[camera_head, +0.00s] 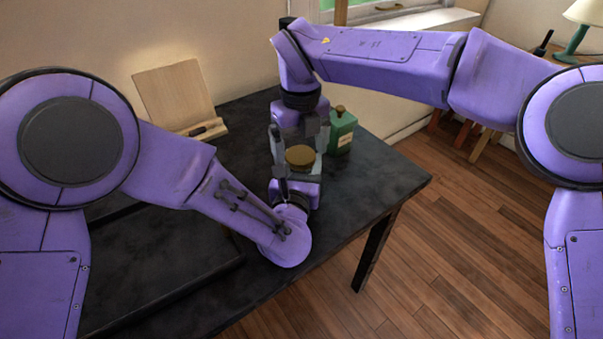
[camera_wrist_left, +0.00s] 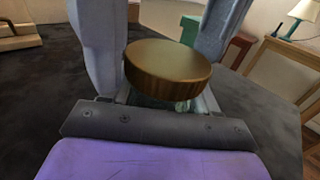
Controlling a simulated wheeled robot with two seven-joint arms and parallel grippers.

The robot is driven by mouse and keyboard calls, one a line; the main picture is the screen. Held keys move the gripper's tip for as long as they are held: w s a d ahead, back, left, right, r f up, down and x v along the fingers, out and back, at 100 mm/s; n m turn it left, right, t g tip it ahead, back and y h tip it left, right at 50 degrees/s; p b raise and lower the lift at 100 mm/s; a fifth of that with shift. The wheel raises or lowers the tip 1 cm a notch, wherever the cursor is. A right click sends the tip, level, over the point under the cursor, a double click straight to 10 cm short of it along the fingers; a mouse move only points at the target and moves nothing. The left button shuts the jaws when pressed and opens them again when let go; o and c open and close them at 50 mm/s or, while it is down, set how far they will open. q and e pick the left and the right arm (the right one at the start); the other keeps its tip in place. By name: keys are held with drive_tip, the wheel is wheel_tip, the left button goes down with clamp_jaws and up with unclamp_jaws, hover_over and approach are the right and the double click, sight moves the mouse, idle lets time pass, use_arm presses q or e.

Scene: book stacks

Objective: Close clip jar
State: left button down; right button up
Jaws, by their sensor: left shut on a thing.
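The clip jar (camera_head: 300,157) stands on the dark table, with a round brown-gold lid facing up. In the left wrist view the lid (camera_wrist_left: 167,70) fills the middle, with a little of the glass body below it. The clip cannot be made out. My left gripper (camera_head: 300,163) comes from the near side and is shut on the jar, with grey fingers on both sides of it. My right gripper (camera_head: 299,130) hangs from above, just behind the lid. Its fingers overlap the left gripper's, so its opening and any contact are unclear.
A green bottle (camera_head: 340,131) stands close behind the jar to the right. A wooden stand (camera_head: 176,95) is at the back left of the table (camera_head: 382,182). A dark tray-like panel (camera_head: 165,262) lies at the near left. The table's right side is clear.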

drive_tip(key=shift+r, duration=2.25)
drive_tip(key=shift+c, duration=0.4)
wheel_tip(320, 180, up, 4)
drive_tip(key=shift+f+n, duration=0.25)
drive_tip(key=shift+n, duration=0.55)
drive_tip(key=shift+f, duration=0.1)
wheel_tip(320, 180, down, 8)
drive_tip(key=shift+r, duration=0.1)
